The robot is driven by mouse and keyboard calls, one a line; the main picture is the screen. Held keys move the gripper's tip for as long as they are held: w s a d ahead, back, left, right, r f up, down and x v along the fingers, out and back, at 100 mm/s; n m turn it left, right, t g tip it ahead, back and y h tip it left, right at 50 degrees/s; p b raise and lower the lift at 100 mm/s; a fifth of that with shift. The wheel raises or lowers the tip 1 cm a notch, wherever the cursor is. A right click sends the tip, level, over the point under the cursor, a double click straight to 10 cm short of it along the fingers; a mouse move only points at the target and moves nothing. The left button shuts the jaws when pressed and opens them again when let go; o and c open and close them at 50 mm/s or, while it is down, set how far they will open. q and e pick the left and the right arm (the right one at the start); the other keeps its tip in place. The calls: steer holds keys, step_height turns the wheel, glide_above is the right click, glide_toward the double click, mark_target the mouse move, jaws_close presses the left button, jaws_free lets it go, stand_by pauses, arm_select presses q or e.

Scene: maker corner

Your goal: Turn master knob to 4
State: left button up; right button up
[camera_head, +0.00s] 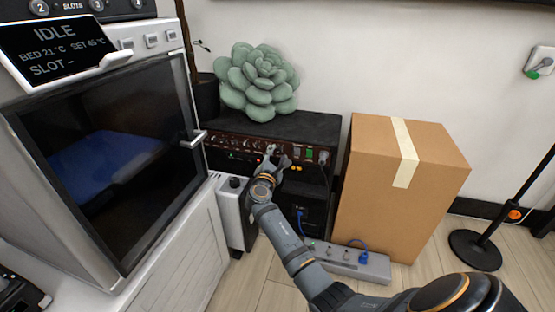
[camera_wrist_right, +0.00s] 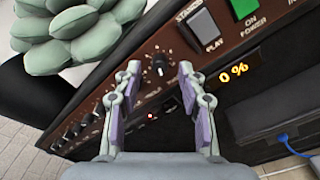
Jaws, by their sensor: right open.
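The amplifier (camera_head: 310,126) is a black box with a brown control panel, standing on the floor against the wall. In the right wrist view, a black knob (camera_wrist_right: 159,66) with a light pointer and a scale around it sits on the panel (camera_wrist_right: 150,30). I take it to be the master knob; its label and exact setting are too small to read. My right gripper (camera_head: 277,156) is at the panel, open. In the wrist view its two fingertips (camera_wrist_right: 160,74) lie on either side of the knob, with visible gaps. My left gripper is not in view.
An orange display (camera_wrist_right: 233,74) reads 0 %. A play switch (camera_wrist_right: 198,30) and a green power switch (camera_wrist_right: 244,8) are close by. A succulent (camera_head: 258,82) sits on the amplifier. A printer (camera_head: 110,150) stands left, a cardboard box (camera_head: 375,200) right, a power strip (camera_head: 350,262) in front.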

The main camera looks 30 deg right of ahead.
steer(key=shift+w+d, duration=0.35)
jaws_close()
stand_by(0.3)
